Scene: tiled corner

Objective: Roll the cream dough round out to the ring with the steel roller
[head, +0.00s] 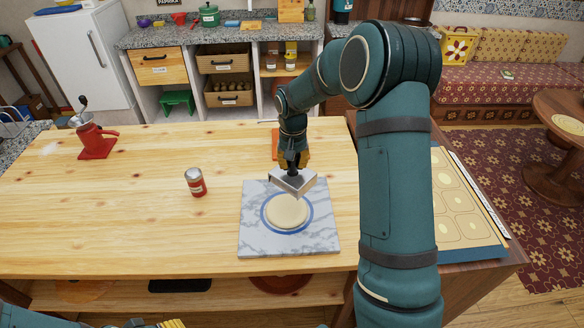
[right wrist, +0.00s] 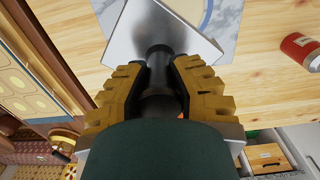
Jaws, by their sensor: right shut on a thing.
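The cream dough round (head: 286,210) lies flat inside the blue ring (head: 263,216) on the grey marble slab (head: 322,240), with a narrow gap around it. My right gripper (head: 292,162) is shut on the dark handle of the steel roller (head: 293,181), whose grey, flat-faced metal head is over the slab's back part, at the ring's far edge. I cannot tell if it touches the dough. The right wrist view shows the fingers (right wrist: 157,72) around the handle and the metal head (right wrist: 130,25) beyond. My left gripper (head: 170,324) barely shows at the bottom edge; its opening is hidden.
A red grinder (head: 95,142) stands at the far left. An orange item (head: 275,142) lies behind my right gripper. A patterned tray (head: 463,205) lies right of my arm. The table's middle left is clear.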

